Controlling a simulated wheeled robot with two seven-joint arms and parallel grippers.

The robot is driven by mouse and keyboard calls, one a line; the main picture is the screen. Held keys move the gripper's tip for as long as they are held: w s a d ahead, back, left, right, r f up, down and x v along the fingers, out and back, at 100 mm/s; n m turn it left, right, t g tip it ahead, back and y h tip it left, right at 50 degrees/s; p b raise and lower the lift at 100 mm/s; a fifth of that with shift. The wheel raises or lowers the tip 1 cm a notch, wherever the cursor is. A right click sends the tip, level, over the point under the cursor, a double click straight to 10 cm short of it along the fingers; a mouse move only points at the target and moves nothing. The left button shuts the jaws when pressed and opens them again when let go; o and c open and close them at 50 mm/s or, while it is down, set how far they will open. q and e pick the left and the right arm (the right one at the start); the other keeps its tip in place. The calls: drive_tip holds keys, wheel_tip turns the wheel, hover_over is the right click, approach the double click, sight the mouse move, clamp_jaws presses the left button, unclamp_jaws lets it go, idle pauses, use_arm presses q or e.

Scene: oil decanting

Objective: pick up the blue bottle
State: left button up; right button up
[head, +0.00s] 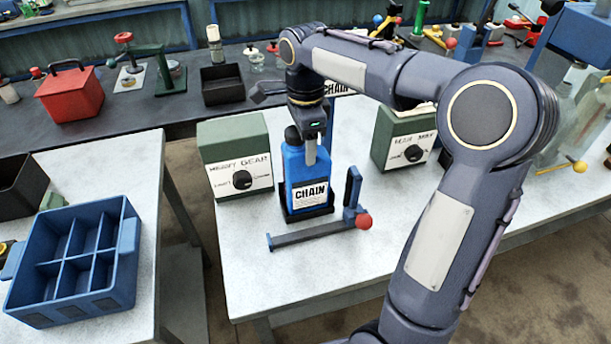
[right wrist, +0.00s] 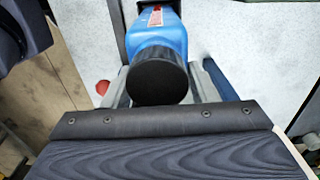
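The blue bottle (head: 295,168) with a black cap and a white CHAIN label stands upright in a small black holder (head: 306,213) on the pale table. My right gripper (head: 310,150) is above it, pointing down, with a finger in front of its upper part. In the right wrist view the bottle (right wrist: 157,32) and its black cap (right wrist: 159,75) lie between the two spread fingers (right wrist: 160,82). I see no clear grip on the bottle; the far finger is largely hidden in the head view. My left gripper is not in view.
A HEAVY GEAR box (head: 236,140) stands left of the bottle and another dial box (head: 403,140) right. A blue bar fixture with a red knob (head: 363,221) lies close in front. A divided blue crate (head: 128,245) sits on the left table.

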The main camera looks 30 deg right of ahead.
clamp_jaws()
drive_tip(key=shift+r, duration=0.1)
idle(0.3)
